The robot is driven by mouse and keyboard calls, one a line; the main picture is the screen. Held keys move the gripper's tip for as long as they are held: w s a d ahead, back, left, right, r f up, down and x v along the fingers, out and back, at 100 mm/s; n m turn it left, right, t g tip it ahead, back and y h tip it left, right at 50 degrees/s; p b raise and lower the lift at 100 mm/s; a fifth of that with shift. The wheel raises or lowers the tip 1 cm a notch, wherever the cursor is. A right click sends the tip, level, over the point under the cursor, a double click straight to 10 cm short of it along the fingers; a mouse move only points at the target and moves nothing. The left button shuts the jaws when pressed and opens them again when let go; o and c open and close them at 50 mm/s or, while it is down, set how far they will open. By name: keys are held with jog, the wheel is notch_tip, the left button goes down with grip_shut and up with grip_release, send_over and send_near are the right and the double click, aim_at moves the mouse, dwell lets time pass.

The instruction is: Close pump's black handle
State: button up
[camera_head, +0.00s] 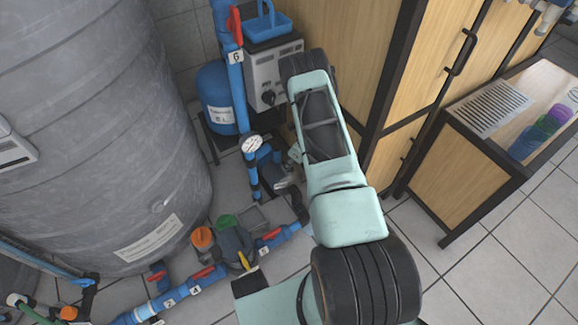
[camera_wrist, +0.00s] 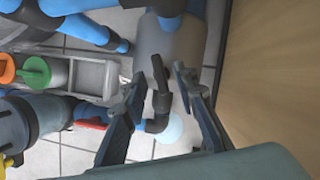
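In the wrist view my gripper (camera_wrist: 158,80) is open, with one dark finger on each side of a short black handle (camera_wrist: 160,73). The handle stands between the fingertips with gaps showing on both sides. Whether the fingertips are level with it in depth is unclear. A grey cylindrical pump body (camera_wrist: 185,45) lies just beyond the handle, with blue pipework at its upper left. A black pipe elbow (camera_wrist: 158,118) shows below the handle. In the head view the blue and grey pump (camera_wrist: 110,20) area is low on the floor, and my arm hides most of my gripper and the handle.
A wooden cabinet wall (camera_wrist: 270,75) is close on the right. Blue pipes with red valve handles (camera_head: 203,272) run along the floor. Orange (camera_head: 202,238) and green (camera_head: 226,221) caps stand nearby. A large grey tank (camera_head: 95,120) fills the left; a blue tank (camera_head: 217,95) stands behind.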

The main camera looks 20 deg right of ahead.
jog(key=shift+w+a+f, duration=0.15)
jog(key=shift+w+f, duration=0.1)
jog(key=shift+f, duration=0.4)
grip_shut()
